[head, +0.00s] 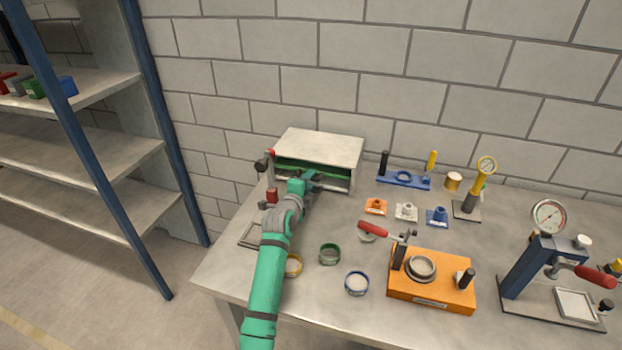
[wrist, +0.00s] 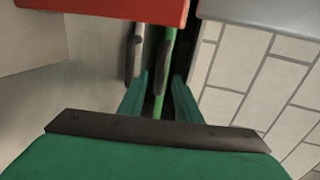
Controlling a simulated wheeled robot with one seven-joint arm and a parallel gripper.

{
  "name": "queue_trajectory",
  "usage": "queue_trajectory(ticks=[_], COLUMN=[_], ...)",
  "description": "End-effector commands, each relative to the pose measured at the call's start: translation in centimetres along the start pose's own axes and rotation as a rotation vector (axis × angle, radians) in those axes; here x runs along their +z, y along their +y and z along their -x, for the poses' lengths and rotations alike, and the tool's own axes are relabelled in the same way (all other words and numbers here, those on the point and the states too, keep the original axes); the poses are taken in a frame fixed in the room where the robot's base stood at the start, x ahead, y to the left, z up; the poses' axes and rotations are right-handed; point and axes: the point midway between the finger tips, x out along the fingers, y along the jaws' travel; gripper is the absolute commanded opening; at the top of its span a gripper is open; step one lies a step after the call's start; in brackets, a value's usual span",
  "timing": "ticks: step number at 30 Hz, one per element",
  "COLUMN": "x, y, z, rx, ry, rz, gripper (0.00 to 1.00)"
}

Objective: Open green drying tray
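A light metal cabinet (head: 318,150) stands against the wall at the back left of the bench. A green tray edge (head: 290,163) shows inside its open front. My green arm reaches up to the cabinet, with my gripper (head: 316,182) in front of its opening. In the wrist view, my gripper (wrist: 161,82) has its two teal fingers apart. The green tray edge (wrist: 169,45) and a dark grey handle (wrist: 160,76) lie between or just beyond the fingertips. Contact with the handle cannot be told. The arm hides part of the cabinet front.
A post with a red part (head: 271,194) stands left of my gripper. Small rings lie near the arm, including a green ring (head: 329,254) and a blue ring (head: 357,283). An orange fixture (head: 430,290) and a gauge press (head: 545,250) stand to the right.

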Motion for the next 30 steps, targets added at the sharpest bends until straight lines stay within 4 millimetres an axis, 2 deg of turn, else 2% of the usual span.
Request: queue_trajectory(ticks=[3,7,19,20,23,24,30], x=[0.1,0.3,0.2,0.1,0.1,0.0,0.4], y=[0.0,0.0,0.0,0.0,0.0,0.1,0.4], z=[-1.5,-2.5,-3.0,-3.0,-3.1,-3.1,-2.7], rx=[0.001,0.001,0.0,0.0,0.001,0.001,0.005], ry=[-0.001,-0.003,-0.002,-0.002,-0.001,0.0,-0.004], rz=[-0.001,0.0,0.0,0.0,0.0,0.0,0.002], gripper=[0.31,0.31,0.31,0.26,0.02,0.0,0.0])
